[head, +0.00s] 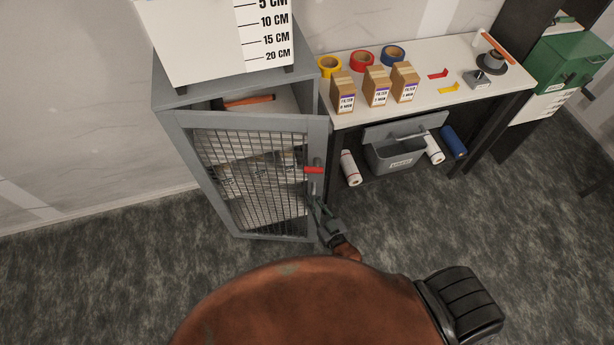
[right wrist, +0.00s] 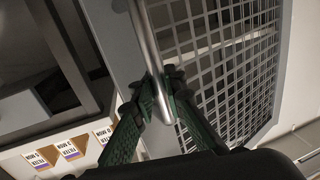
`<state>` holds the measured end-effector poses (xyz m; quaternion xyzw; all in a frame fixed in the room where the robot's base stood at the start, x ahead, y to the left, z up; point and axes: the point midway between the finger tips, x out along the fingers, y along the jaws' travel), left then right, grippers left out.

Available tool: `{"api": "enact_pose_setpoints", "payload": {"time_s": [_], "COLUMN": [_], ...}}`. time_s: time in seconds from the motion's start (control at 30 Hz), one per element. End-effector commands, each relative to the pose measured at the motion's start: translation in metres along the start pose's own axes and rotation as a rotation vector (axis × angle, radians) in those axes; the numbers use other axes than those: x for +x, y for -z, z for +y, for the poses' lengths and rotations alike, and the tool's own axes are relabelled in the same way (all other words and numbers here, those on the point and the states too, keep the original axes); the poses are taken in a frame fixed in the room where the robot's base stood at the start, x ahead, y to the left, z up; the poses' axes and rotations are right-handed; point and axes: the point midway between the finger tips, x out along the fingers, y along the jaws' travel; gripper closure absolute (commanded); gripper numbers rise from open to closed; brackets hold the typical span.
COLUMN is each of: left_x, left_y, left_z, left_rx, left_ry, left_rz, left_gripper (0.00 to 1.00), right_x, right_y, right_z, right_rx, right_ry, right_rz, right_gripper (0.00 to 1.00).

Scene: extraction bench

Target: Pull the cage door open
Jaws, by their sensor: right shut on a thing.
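The cage door (head: 245,227) is a grey frame with wire mesh on the front of a grey cage (head: 185,95). It stands partly open, with its right side swung out from the cage and a gap showing above it. A red lever (head: 314,170) sits on its right side, with an upright metal handle (right wrist: 145,40) there. My right gripper (head: 318,203) is at the lower part of that handle. In the right wrist view, its green fingers (right wrist: 160,97) are shut on the handle bar. My left gripper is not in view.
A bench (head: 440,60) with filter boxes (head: 376,86) and tape rolls (head: 362,61) stands right of the cage. A grey bin (head: 392,155) and several rolls lie below. A white board with a centimetre scale (head: 195,40) stands on the cage. Floor in front is clear.

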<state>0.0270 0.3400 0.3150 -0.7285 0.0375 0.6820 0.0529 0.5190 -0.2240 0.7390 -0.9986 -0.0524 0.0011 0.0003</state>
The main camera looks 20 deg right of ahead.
Motion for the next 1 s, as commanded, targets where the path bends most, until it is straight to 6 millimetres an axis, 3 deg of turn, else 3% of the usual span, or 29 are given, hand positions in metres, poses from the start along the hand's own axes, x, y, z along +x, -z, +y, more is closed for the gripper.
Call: {"api": "enact_pose_setpoints", "payload": {"time_s": [0.1, 0.4, 0.63, 1.0], "left_x": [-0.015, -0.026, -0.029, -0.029], "left_y": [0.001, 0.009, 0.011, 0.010], "left_z": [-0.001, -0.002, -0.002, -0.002], "left_rx": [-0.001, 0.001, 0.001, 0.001], "left_ry": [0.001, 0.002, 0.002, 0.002], "left_rz": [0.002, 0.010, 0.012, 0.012], "left_gripper": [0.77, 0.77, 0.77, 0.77], "right_x": [-0.036, -0.086, -0.101, -0.103], "right_y": [0.002, 0.001, 0.000, -0.002], "right_z": [-0.022, -0.073, -0.091, -0.093], "right_rx": [0.003, 0.000, -0.002, -0.003], "right_ry": [-0.010, -0.013, -0.013, -0.013], "right_rz": [-0.003, 0.001, 0.003, 0.001], "right_gripper": [1.00, 1.00, 1.00, 1.00]}}
